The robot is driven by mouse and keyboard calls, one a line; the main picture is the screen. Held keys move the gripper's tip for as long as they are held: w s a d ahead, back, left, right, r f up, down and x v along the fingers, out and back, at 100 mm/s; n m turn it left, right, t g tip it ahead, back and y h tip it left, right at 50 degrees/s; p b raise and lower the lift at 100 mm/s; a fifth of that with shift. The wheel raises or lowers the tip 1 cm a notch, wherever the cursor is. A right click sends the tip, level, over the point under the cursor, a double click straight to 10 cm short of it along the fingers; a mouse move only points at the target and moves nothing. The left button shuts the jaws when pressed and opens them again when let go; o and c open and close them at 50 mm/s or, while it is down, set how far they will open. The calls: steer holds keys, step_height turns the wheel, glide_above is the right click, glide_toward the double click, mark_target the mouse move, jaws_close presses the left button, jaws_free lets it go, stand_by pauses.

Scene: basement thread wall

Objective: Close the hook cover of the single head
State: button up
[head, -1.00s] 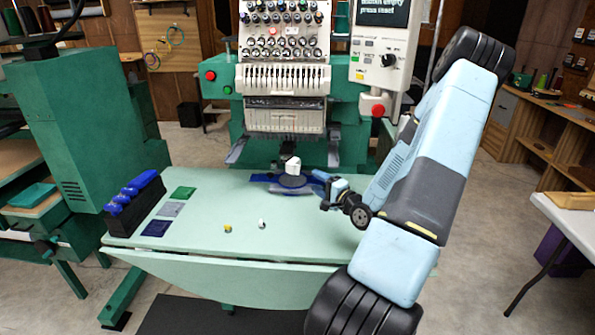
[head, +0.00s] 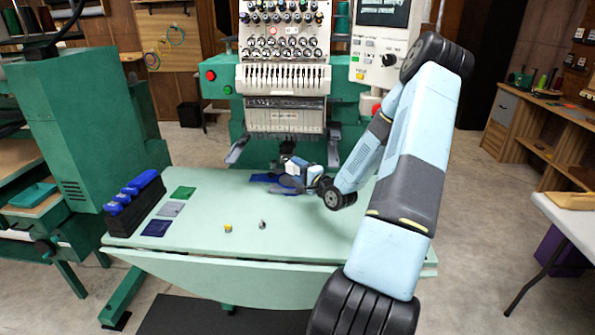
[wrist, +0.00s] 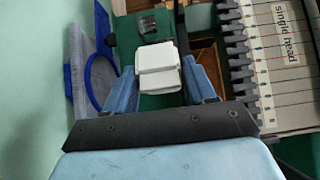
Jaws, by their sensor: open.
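The single head (head: 284,75) is the green and white embroidery machine at the back; its label (wrist: 281,40) shows in the wrist view. A white two-part block (wrist: 158,68), apparently the hook cover, sits at the machine's lower arm over the table. In the wrist view it lies between the fingertips of my open gripper (wrist: 160,82), with a small gap to the right finger. I cannot tell whether the left finger touches it. In the head view my gripper (head: 303,170) is beside the block and partly hides it.
A blue hoop (wrist: 89,80) with grey cloth lies left of my gripper. The pale green table (head: 300,225) holds a yellow spool (head: 228,228), a small dark piece (head: 263,224), cloth swatches (head: 171,209) and a rack of blue items (head: 133,193). The table's front is mostly clear.

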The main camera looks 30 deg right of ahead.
jaws_close()
steer(key=shift+a, duration=0.1)
stand_by(0.4)
